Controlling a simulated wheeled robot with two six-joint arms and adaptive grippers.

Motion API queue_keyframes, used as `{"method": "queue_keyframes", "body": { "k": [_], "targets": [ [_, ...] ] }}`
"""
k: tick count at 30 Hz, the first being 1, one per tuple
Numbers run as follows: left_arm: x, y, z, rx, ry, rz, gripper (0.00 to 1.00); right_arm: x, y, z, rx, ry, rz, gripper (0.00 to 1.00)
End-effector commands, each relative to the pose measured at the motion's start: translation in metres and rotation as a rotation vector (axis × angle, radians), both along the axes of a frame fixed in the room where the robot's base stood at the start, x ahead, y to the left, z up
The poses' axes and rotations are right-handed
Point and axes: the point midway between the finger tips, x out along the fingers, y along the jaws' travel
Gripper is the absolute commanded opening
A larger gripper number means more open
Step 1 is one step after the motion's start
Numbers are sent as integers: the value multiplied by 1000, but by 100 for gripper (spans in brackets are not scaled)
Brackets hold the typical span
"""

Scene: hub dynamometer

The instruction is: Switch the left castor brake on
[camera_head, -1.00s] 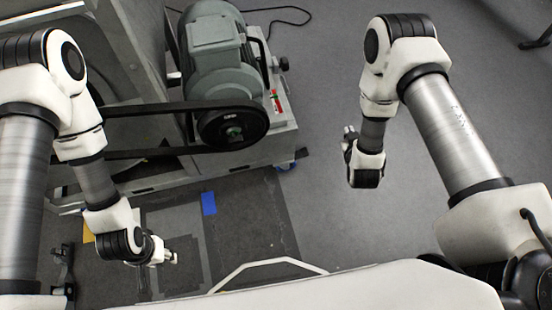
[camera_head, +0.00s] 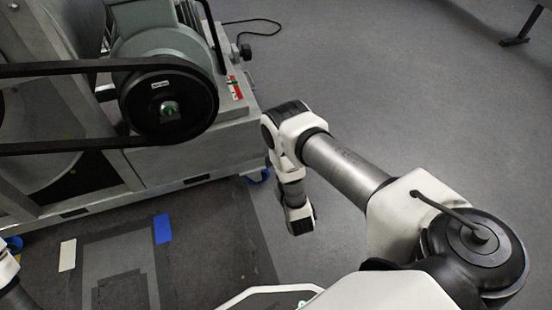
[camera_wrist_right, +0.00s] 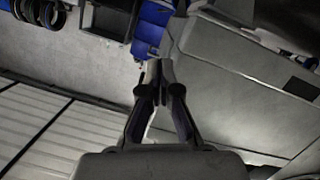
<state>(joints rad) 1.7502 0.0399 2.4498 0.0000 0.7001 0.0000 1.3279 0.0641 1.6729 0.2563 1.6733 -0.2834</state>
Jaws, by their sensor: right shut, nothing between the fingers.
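A blue castor (camera_head: 259,176) shows under the near right corner of the grey machine base (camera_head: 190,158). Another blue castor (camera_head: 13,243) shows under the base at the left edge. In the right wrist view a blue castor part (camera_wrist_right: 150,27) lies just beyond my right gripper (camera_wrist_right: 160,68). That gripper is shut and empty, and I cannot tell whether its tips touch the castor. In the head view my right arm hides its fingers. A brake pedal cannot be made out clearly. My left gripper is outside the head view; only a bit of that arm shows at the left edge.
The motor pulley (camera_head: 168,106) and its black belt (camera_head: 60,146) stand above the base. A black cable (camera_head: 262,22) lies on the floor behind. A blue strip (camera_head: 163,228) and a cream strip (camera_head: 67,256) lie on dark mats. The grey floor at right is open.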

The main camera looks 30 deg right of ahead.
Motion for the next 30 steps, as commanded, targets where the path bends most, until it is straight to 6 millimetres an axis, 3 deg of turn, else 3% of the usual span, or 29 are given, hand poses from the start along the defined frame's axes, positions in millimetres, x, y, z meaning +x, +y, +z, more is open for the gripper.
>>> {"method": "queue_keyframes", "body": {
  "k": [7, 11, 24, 30],
  "targets": [
    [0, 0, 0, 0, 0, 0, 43, 2, -1, 0, 0, 0, 0, 0],
    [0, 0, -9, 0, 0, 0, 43, 13, -4, -5, -1, -1, -1, 0],
    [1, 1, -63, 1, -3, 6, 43, 94, -34, -33, 0, 1, 0, 0],
    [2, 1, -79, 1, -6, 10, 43, 90, -44, -57, 0, 1, 0, 0]
  ]
}}
